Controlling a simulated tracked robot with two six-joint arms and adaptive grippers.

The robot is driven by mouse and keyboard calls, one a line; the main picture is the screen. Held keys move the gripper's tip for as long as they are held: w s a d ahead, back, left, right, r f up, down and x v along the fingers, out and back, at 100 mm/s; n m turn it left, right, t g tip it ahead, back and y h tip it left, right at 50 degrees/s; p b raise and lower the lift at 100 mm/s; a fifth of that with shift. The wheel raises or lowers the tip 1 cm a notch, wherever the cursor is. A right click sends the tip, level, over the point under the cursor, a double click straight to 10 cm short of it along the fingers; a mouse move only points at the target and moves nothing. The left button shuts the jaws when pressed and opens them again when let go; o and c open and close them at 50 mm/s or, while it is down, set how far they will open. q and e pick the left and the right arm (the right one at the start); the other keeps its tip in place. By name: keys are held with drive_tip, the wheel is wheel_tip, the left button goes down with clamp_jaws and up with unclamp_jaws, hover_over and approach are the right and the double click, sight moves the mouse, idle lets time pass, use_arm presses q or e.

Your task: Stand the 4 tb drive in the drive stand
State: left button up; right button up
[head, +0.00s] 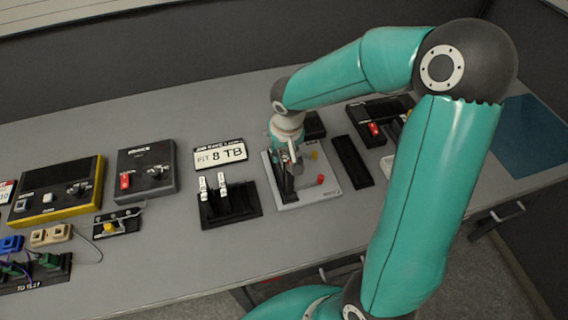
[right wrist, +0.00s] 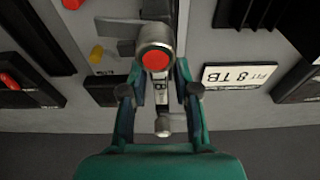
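A black slotted rack (head: 246,208), which looks like the drive stand, sits mid-table in the head view. Two narrow drives with white end labels (head: 204,188) (head: 223,186) stand in its left part; their labels are too small to read, so I cannot tell which is 4 TB. The slots to their right look empty. A white sign reading "FIT 8 TB" (head: 221,154) is behind the rack. My right gripper (right wrist: 160,80) is right of the rack, over a grey plate (head: 334,188). Its fingers are apart around a metal lever-like part with a red end (right wrist: 155,60). My left gripper is out of view.
The grey plate carries a red knob (head: 320,180) and a yellow knob (head: 314,155). A long black tray (head: 352,161) lies right of it. Control boxes (head: 146,170) (head: 58,190) and cabled connectors (head: 50,235) stand left. The front table strip below the rack is clear.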

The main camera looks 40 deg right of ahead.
clamp_jaws()
drive_tip(key=shift+r, duration=0.1)
drive_tip(key=shift+r+p, duration=2.85)
drive_tip(key=shift+r, duration=1.55)
